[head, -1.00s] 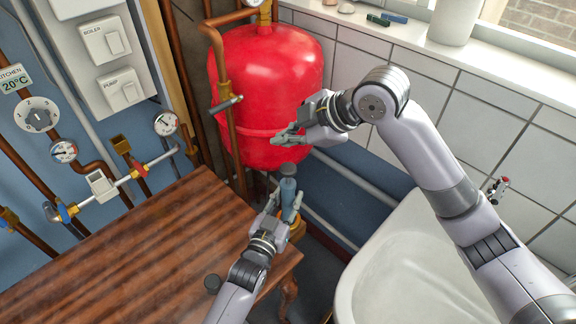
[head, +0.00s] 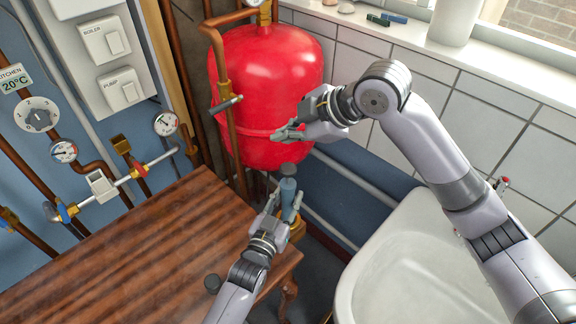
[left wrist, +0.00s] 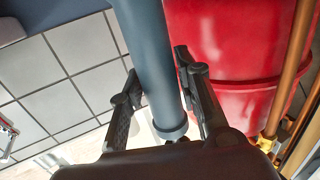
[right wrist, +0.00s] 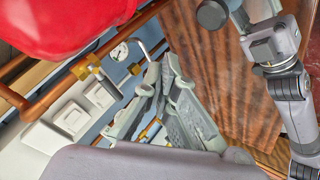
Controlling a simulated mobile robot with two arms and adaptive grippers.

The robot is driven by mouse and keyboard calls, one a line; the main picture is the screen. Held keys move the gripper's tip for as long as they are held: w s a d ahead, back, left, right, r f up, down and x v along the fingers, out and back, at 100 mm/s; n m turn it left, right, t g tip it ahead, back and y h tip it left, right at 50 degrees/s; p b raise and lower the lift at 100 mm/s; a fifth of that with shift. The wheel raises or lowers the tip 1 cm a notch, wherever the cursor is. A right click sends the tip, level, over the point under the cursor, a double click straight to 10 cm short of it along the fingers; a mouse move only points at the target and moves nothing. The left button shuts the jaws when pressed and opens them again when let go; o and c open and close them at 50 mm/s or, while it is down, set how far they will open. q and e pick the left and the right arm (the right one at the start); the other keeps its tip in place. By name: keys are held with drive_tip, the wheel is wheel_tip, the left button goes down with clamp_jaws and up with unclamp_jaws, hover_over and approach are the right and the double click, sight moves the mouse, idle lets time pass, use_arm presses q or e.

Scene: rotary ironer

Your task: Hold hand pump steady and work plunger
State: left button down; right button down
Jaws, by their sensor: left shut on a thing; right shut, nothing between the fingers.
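The hand pump (head: 288,190) is a blue-grey cylinder standing upright beyond the table's right corner, with a dark round plunger knob (head: 288,169) on top. My left gripper (head: 284,205) is shut around its barrel. In the left wrist view the barrel (left wrist: 150,50) passes between the two fingers (left wrist: 162,105). My right gripper (head: 280,134) is shut and empty, above the knob and apart from it, in front of the red tank. In the right wrist view its fingers (right wrist: 165,85) lie together, and a dark round knob (right wrist: 212,14), seemingly the plunger's, shows at the top.
The red tank (head: 268,75) stands close behind the grippers, with copper pipes to its left. The wooden table (head: 130,245) lies left of the pump. A white basin (head: 410,270) is under my right arm. Gauges and valves line the left wall.

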sight(286, 169)
drive_tip(key=shift+f, duration=2.95)
drive_tip(key=shift+f, duration=0.45)
drive_tip(key=shift+f, duration=1.7)
idle(0.6)
drive_tip(key=shift+r, duration=2.15)
drive_tip(key=shift+r, duration=2.5)
